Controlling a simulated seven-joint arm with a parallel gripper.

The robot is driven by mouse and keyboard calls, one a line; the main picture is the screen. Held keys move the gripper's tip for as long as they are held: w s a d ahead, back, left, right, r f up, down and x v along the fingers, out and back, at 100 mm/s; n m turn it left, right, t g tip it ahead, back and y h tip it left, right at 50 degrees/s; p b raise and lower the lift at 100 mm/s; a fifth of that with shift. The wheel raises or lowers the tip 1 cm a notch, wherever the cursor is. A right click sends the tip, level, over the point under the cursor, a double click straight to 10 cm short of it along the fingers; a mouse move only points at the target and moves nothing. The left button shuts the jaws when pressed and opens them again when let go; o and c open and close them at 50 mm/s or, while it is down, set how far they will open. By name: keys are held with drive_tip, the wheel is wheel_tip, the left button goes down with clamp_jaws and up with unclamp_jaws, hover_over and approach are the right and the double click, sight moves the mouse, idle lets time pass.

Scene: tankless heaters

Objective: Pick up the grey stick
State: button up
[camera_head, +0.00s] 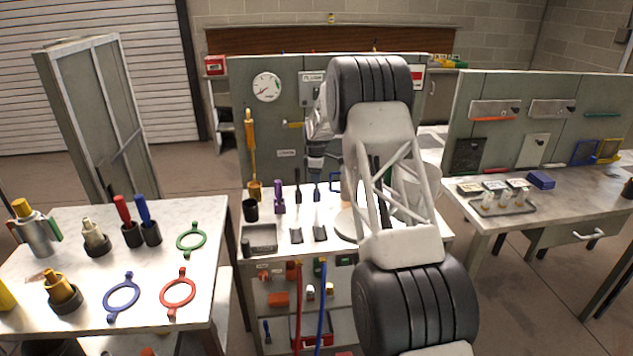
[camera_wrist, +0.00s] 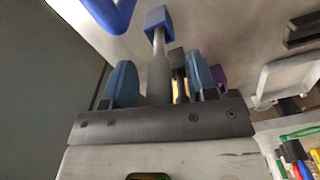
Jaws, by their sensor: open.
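In the wrist view, my gripper (camera_wrist: 162,76) is open, with its two blue-padded fingers apart. A grey stick with a square blue end (camera_wrist: 159,70) shows between the fingers, its shaft running down toward the gripper's dark bar. I cannot tell whether a finger touches it. In the head view, my arm covers much of the middle bench, and I cannot make out the fingers or surely pick out this stick. Two slim dark upright tools (camera_head: 297,215) (camera_head: 319,213) stand on that bench just left of my arm.
The middle bench also holds a purple tool (camera_head: 279,197), a black cup (camera_head: 251,210) and a grey tray (camera_head: 261,238). A panel with a gauge (camera_head: 267,87) stands behind. The left table (camera_head: 60,225) carries coloured rings and handles. The right bench (camera_head: 570,199) holds a small tray.

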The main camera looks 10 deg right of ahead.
idle(0.3)
clamp_jaws()
drive_tip(key=shift+r, duration=0.1)
drive_tip(key=shift+r, duration=4.95)
